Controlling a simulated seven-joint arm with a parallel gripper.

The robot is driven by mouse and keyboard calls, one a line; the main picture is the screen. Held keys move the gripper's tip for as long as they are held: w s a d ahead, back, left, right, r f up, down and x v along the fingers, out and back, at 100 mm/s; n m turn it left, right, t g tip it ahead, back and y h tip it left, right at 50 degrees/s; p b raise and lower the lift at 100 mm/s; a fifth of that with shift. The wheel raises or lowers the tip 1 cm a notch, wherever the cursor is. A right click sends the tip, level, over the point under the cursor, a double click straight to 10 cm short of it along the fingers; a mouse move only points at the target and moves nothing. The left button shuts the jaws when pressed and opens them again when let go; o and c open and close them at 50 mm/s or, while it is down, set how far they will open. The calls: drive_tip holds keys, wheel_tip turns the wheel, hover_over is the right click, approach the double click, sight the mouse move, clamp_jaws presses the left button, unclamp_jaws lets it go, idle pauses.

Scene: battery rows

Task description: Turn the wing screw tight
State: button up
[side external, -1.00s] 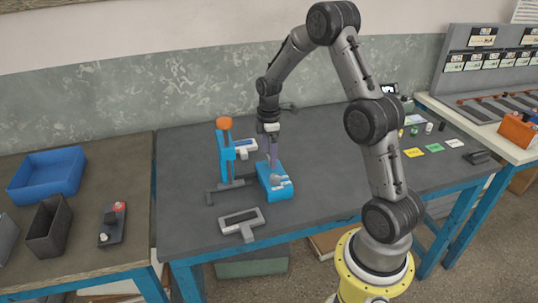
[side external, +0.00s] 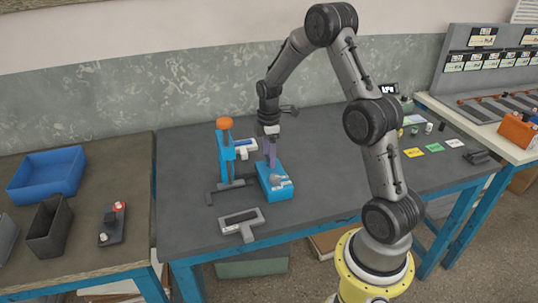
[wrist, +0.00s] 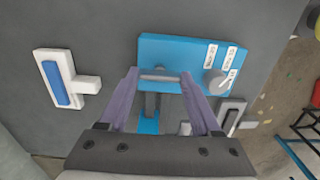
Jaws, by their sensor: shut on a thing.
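A blue box (side external: 268,193) stands near the middle of the dark table. In the wrist view its blue face (wrist: 178,48) fills the top middle. My gripper (wrist: 160,72) has its two purple fingers at opposite ends of a grey bar, the wing screw (wrist: 160,77), and is shut on it. In the side view my gripper (side external: 271,162) points down at the box from above, and the screw is too small to make out there. A grey round knob (wrist: 216,84) with white labels (wrist: 211,56) beside it sits on the box, right of my fingers.
A blue stand with an orange top (side external: 225,123) rises close left of the box. A white-framed piece (side external: 239,218) lies in front of it. Coloured cards (side external: 433,148) lie at the right. A side table at left holds a blue bin (side external: 47,173).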

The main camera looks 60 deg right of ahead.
drive_tip(key=m, duration=0.4)
drive_tip(key=shift+m, duration=0.3)
drive_tip(key=m, duration=0.4)
drive_tip(key=shift+r, duration=0.1)
drive_tip(key=m, duration=0.5)
drive_tip(key=shift+m, duration=2.2)
drive_tip(key=o, duration=1.4)
wheel_tip(320, 180, up, 14)
drive_tip(key=shift+f, duration=0.1)
